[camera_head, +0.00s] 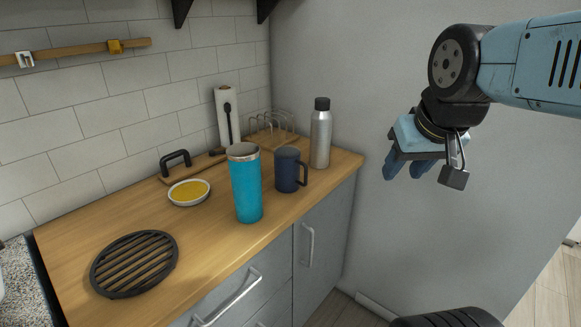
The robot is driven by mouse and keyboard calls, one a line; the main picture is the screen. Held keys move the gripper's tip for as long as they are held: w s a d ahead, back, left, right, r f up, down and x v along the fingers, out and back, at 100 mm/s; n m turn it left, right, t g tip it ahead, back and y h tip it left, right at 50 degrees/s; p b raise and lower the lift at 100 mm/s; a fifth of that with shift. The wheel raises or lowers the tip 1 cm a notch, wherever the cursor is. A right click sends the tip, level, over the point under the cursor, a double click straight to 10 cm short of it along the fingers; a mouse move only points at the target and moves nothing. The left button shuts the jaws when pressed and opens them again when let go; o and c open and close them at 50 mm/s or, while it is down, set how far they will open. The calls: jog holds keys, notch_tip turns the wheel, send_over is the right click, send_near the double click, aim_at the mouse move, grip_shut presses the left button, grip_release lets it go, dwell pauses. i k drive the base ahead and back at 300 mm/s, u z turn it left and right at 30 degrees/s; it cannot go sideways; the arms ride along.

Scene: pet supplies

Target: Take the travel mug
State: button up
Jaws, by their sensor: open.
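A tall teal tumbler with a steel rim, which looks like the travel mug (247,188), stands upright near the front edge of the wooden counter (208,246). Its top looks open. A shorter dark blue mug (287,172) with a handle stands just right of it and slightly behind. My gripper (406,173) is at the upper right, off the counter's right end and well apart from both mugs. Its blue fingers point down, open, with nothing between them.
A steel bottle (320,138) stands behind the blue mug. A bowl of yellow contents (189,192) is left of the teal tumbler, and a black round grate (135,264) lies front left. A paper roll (225,112) and glasses rack (270,127) stand at the back.

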aim_at(288, 161)
jog(key=u, duration=0.1)
jog(key=k, duration=0.95)
jog(key=u, duration=0.35)
jog(key=i, duration=0.5)
jog(key=z, duration=0.15)
